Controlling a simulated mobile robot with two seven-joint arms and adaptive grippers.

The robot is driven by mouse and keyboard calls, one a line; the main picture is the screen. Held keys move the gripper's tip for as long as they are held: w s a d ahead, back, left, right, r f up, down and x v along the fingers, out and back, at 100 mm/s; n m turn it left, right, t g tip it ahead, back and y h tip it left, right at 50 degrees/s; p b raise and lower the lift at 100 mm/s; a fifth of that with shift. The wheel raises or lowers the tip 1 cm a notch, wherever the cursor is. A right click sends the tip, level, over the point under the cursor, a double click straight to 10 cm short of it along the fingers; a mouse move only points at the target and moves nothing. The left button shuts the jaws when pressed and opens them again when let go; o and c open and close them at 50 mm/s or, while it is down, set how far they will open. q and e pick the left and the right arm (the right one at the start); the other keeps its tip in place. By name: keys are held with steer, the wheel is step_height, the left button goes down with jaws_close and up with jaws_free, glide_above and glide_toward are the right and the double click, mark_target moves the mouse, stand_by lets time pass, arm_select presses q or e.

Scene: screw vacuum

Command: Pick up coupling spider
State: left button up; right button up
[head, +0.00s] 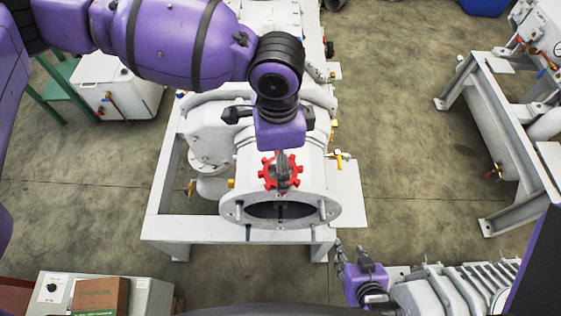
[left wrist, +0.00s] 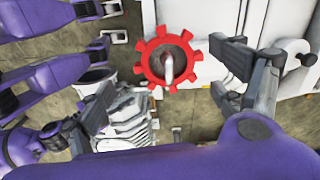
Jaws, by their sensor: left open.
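The coupling spider is a red toothed ring (head: 268,172) at the top of the round white flange, in the middle of the head view. In the left wrist view the red ring (left wrist: 150,60) faces the camera, with a pale metal rod at its centre. My left gripper (head: 283,160) is over the spider from above, and a grey part covers the ring's middle. In the left wrist view its two dark fingers are spread, one each side of the ring, with visible gaps. I cannot tell their depth relative to it. My right gripper (head: 351,256) is low at the right, away from the spider.
The white vacuum pump's flange (head: 328,213) has studs around a dark opening. Its pale frame (head: 160,228) stands on a concrete floor. A ribbed grey motor (head: 440,290) is at lower right, a brown box (head: 100,295) at lower left.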

mark_target(270, 183)
arm_select(q)
steer(key=shift+s+d+f, duration=0.1)
steer(key=shift+s+f, duration=0.15)
steer(key=shift+f, duration=0.25)
steer(key=f, duration=0.3)
steer(key=shift+w+d+f, duration=0.15)
steer(key=shift+d+f, duration=0.1)
steer(key=shift+w+f, duration=0.1)
steer(key=shift+f, duration=0.45)
steer(key=c, duration=1)
